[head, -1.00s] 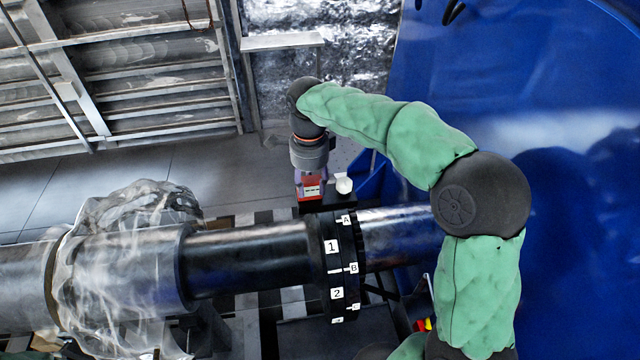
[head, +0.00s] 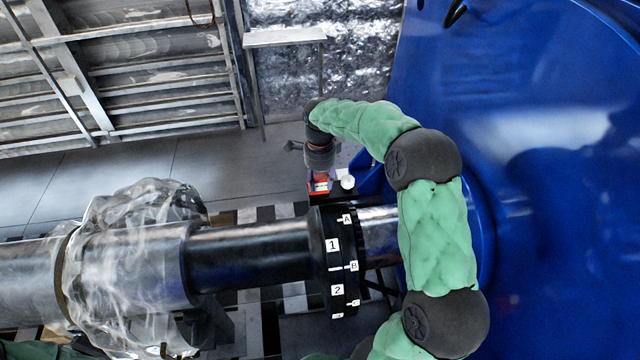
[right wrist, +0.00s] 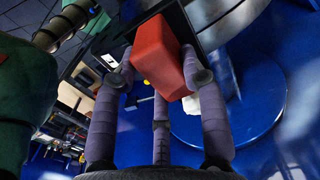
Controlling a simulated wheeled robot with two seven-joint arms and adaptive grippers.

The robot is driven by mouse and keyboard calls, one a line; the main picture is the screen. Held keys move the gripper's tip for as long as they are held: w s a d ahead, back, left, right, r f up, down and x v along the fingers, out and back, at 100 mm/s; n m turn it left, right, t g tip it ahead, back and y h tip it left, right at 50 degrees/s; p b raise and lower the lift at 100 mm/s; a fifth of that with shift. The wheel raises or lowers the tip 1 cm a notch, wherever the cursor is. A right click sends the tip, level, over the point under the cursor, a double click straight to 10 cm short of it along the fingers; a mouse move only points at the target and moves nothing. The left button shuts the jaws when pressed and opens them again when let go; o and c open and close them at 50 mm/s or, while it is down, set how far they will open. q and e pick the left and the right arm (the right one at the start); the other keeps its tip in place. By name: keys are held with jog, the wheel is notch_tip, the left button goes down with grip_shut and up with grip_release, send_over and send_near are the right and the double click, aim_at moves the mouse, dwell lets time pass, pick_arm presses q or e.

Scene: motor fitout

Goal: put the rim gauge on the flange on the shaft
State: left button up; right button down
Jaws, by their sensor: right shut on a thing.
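The rim gauge seems to be the small red block (head: 318,184) with a pale display, behind the shaft (head: 255,252) in the head view. My right gripper (head: 319,173) is shut on it; in the right wrist view the red block (right wrist: 160,48) sits between the grey-purple fingers. I cannot tell whether the block touches the dark stand (head: 334,197) below it. The black flange (head: 337,262) is around the shaft, in front of the gripper, with white labels 1, 2, A, B and C on its rim. My left gripper is not in view.
A small white round thing (head: 347,182) is close right of the block. Crumpled clear plastic (head: 130,270) wraps the shaft's left part. A large blue housing (head: 550,200) fills the right side. My right forearm crosses over the shaft right of the flange.

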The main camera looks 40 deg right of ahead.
aim_at(321, 196)
notch_tip(321, 196, down, 2)
jog(key=shift+w+f, duration=0.1)
jog(key=c, duration=1.1)
grip_release()
jog(key=shift+f, duration=0.2)
jog(key=o, duration=0.4)
jog(key=shift+r, duration=0.1)
